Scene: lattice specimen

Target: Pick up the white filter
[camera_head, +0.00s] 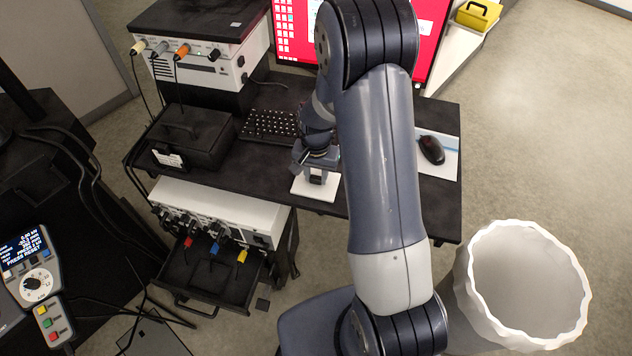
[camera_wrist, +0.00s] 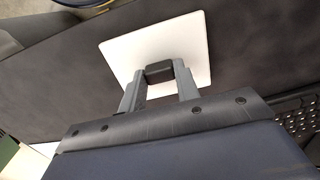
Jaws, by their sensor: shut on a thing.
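The white filter is a flat white square plate (camera_head: 299,189) with a small dark block at its middle. It is at the front middle of the dark desk in the head view, under my gripper (camera_head: 317,175). It also shows in the wrist view (camera_wrist: 195,38), where the dark block (camera_wrist: 158,71) sits between the fingers of my gripper (camera_wrist: 158,76). The fingers are closed on that block from both sides. The fingers hide part of the plate's near edge. I cannot tell whether the plate touches the desk or hangs just above it.
A keyboard (camera_head: 268,125) and a dark box (camera_head: 190,138) lie behind and left on the desk. A mouse (camera_head: 431,149) is on the right. A monitor (camera_head: 294,30) stands at the back. An open drawer (camera_head: 212,278) is below left. A tall white bin (camera_head: 530,270) stands front right.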

